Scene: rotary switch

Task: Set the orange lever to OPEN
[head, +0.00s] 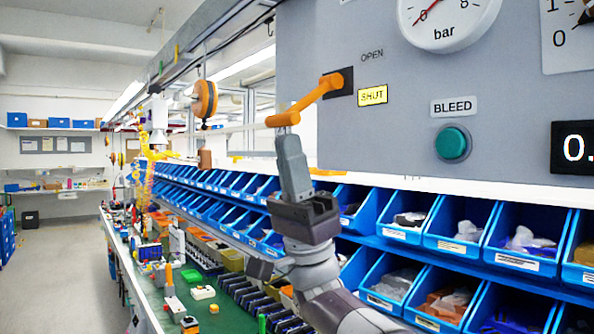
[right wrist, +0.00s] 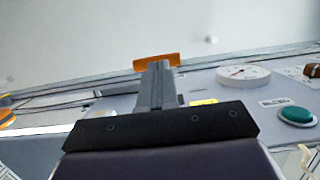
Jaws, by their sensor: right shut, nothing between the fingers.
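The orange lever (head: 308,99) sticks out from the grey panel (head: 395,115) at its black mount (head: 338,86), and its handle end slopes down to the left. The label OPEN (head: 372,55) is above the mount and the yellow label SHUT (head: 373,96) is below and right of it. My right gripper (head: 288,135) is shut and empty, upright just below the handle end. Touching or a small gap there, I cannot tell. In the right wrist view the gripper's fingers (right wrist: 158,72) point at the orange handle (right wrist: 165,60). My left gripper is not in view.
A teal BLEED button (head: 453,144) and a pressure gauge (head: 447,18) are on the panel to the right. Blue bins (head: 462,228) line the shelves below the panel. An orange reel (head: 205,98) hangs to the left. Open air lies left of the lever.

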